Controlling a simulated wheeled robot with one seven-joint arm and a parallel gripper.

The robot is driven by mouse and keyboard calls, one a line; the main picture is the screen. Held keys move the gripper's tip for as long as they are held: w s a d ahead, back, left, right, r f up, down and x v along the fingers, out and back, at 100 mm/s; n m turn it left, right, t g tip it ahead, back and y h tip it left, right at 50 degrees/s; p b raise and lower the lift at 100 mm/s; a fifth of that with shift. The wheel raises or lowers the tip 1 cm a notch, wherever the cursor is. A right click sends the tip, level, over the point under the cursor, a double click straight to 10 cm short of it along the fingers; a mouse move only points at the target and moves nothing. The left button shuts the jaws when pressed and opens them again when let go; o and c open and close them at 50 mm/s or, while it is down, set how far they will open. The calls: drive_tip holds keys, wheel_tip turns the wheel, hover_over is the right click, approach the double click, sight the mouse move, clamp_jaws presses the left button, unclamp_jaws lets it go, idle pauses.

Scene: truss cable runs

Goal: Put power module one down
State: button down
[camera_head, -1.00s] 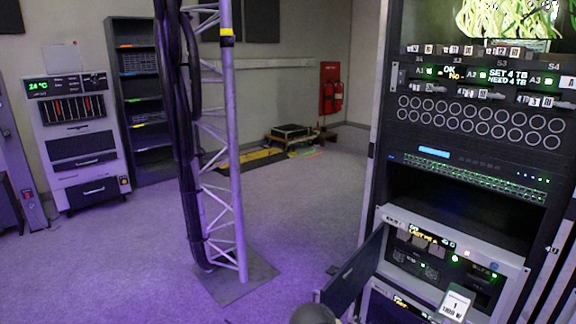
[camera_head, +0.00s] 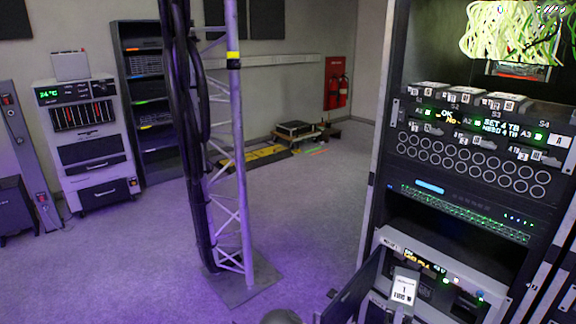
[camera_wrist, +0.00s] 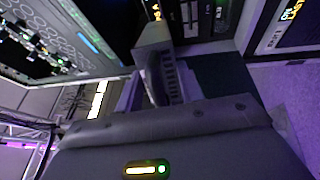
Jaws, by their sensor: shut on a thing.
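Power module one (camera_head: 404,286), with a white label reading 1, is low in the head view, in front of the grey power chassis (camera_head: 385,237) in the rack. My gripper (camera_head: 396,308) is shut on it just below the label; the fingers are partly cut off and hard to make out. In the wrist view my gripper (camera_wrist: 160,85) shows above its grey body with a lit amber and green light. A ribbed dark piece shows between the fingers; I cannot tell whether it is the module. The chassis has lit displays, and its lower part is hidden.
An open dark door panel (camera_head: 350,290) juts out at the rack's lower left. A truss column (camera_head: 242,170) with black cables stands on a floor plate left of the rack. A grey cabinet (camera_head: 90,145) and a dark shelf unit (camera_head: 147,110) stand at the far left.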

drive_tip(key=s+a+r+n+t+y+p, duration=0.1)
drive_tip(key=a+r+n+t+y+p, duration=0.1)
drive_tip(key=a+r+n+y+p, duration=0.3)
drive_tip(key=a+r+y+p, duration=0.4)
drive_tip(key=a+r+p, duration=0.7)
drive_tip(key=r+p, duration=0.3)
drive_tip(key=shift+s+p, duration=0.4)
drive_tip(key=shift+p, duration=0.9)
